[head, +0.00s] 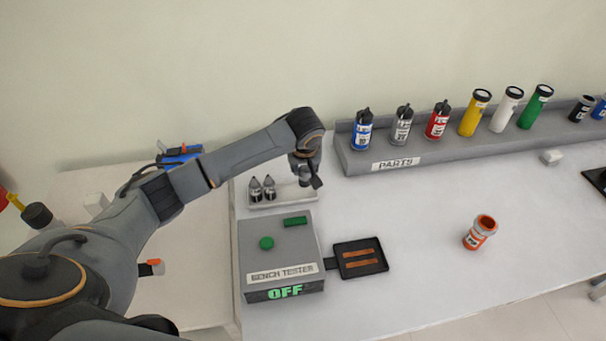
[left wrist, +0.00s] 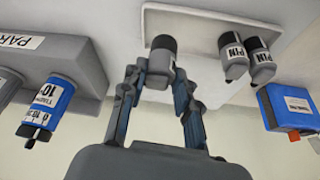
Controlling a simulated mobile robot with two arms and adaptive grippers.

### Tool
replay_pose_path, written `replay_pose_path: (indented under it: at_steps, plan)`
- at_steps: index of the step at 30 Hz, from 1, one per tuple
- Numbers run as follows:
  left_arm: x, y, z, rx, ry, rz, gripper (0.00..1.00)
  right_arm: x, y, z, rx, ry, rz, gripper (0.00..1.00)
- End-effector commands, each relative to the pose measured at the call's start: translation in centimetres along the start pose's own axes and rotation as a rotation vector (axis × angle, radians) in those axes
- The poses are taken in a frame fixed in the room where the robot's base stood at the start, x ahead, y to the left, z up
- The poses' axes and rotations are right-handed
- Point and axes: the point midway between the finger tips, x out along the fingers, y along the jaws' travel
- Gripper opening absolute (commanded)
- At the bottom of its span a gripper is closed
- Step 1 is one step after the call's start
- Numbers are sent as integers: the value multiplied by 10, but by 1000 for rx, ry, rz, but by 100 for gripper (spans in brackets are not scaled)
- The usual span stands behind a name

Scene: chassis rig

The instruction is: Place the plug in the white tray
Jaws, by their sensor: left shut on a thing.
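My left gripper (head: 306,182) is over the right end of the white tray (head: 290,205). In the left wrist view the left gripper (left wrist: 160,88) is shut on a plug (left wrist: 160,58) with a grey body and a dark end. The held plug overlaps the tray (left wrist: 190,25) in that view; I cannot tell whether it touches the tray floor. Two similar grey and dark pieces labelled PIN (left wrist: 233,60) stand side by side in the tray, at its left end in the head view (head: 262,188). My right gripper is not in view.
The bench tester (head: 280,245), reading OFF, stands just in front of the tray. A black pad (head: 360,262) adjoins it. An orange-and-white piece (head: 480,232) stands to the right. The parts rack (head: 400,158) holds several bottles behind.

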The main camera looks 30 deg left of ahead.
Motion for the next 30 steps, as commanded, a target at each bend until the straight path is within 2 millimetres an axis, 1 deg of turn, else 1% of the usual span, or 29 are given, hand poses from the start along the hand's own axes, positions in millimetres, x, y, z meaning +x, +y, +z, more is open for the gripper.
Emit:
replay_pose_path:
  at_steps: [2, 3, 7, 20, 21, 23, 24, 30]
  plan:
    - [11, -6, -1, -2, -2, -5, 0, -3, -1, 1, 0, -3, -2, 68]
    - [17, -5, 3, -1, -3, -5, 0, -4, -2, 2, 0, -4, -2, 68]
    - [32, -4, 9, 0, -1, -3, 0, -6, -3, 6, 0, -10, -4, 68]
    - [38, -4, 12, 0, -1, -1, 0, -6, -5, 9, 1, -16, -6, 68]
    - [38, -4, 12, 0, 0, -2, 39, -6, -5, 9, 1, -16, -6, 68]
    - [38, -4, 12, 0, 0, -2, 51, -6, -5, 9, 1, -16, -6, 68]
    - [38, -4, 12, 0, 0, -2, 53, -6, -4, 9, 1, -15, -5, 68]
    - [38, -4, 12, 0, 0, -2, 53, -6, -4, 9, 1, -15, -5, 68]
